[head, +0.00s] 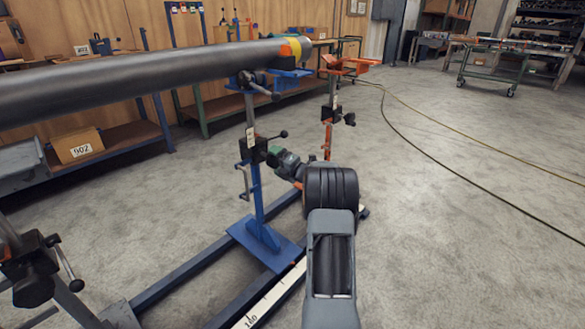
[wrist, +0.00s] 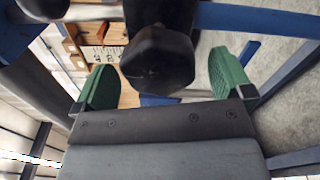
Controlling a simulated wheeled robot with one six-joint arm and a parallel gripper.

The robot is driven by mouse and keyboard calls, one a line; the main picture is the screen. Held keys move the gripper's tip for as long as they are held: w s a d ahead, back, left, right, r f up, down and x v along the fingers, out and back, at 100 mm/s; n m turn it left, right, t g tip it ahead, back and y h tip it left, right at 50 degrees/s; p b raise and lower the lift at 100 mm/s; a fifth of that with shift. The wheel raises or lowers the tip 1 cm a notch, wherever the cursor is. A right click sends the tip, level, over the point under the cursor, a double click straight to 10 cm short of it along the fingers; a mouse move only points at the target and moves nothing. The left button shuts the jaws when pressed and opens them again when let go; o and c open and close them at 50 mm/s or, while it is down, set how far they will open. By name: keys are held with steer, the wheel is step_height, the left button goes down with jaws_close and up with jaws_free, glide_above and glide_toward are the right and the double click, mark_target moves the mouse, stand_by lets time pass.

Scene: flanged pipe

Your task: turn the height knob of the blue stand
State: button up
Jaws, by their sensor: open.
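The blue stand (head: 256,200) stands upright on its base plate at the centre of the head view, under the end of a long grey pipe (head: 150,75). A black clamp block with a lever is on its post. My gripper (head: 274,152) is at this block from the right. In the wrist view, the dark faceted height knob (wrist: 158,62) lies between the green finger pads of my gripper (wrist: 166,80). The fingers are open, with a visible gap on each side of the knob. In the head view the knob is mostly hidden by my gripper.
An orange stand (head: 328,115) is just behind. Blue floor rails (head: 185,283) and a measuring scale (head: 272,297) run along the floor. Another clamp with a lever (head: 35,268) is at the lower left.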

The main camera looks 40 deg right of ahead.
steer(key=s+d+p, duration=0.2)
steer(key=s+p, duration=0.1)
steer(key=s, duration=0.8)
steer(key=shift+s, duration=0.15)
